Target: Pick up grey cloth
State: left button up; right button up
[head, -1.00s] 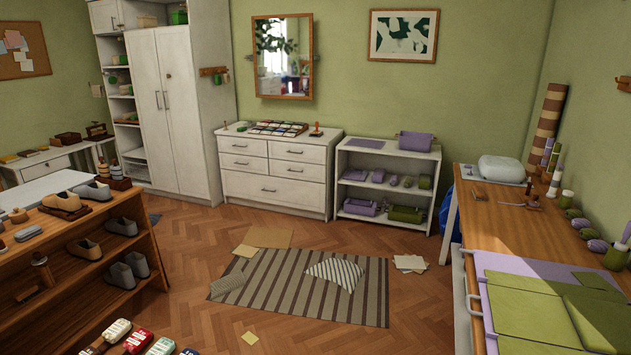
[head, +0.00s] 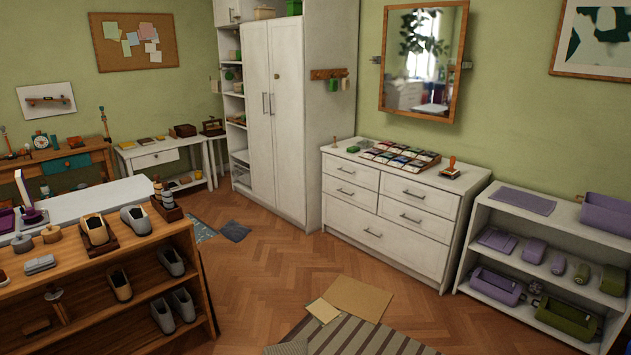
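A dark grey cloth (head: 235,231) lies on the wooden floor in the head view, left of the tall white cabinet. A second, lighter grey cloth-like piece (head: 288,347) shows at the bottom edge, on the corner of the striped rug (head: 345,337); it is partly cut off by the frame. I cannot tell from the picture which of the two is the task's grey cloth. Neither of my grippers is in view.
A wooden shoe rack (head: 180,243) stands at the left. A white cabinet (head: 285,120), dresser (head: 385,215) and low shelf (head: 545,235) line the wall. Brown sheets (head: 357,298) lie by the rug.

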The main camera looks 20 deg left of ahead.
aim_at(34, 266)
jog(key=i+j+u, duration=0.2)
jog(key=i+u, duration=1.05)
jog(key=i+l+u, duration=0.3)
jog(key=i+u, duration=0.15)
jog(key=i+j+u, duration=0.15)
jog(key=i+u, duration=0.2)
jog(key=i, duration=0.25)
jog(key=i+u, duration=0.35)
jog(key=i, duration=0.25)
jog(key=i+j+z, duration=0.1)
jog(key=i, duration=0.25)
jog(key=i+j+z, duration=0.15)
jog(key=i+j, duration=0.2)
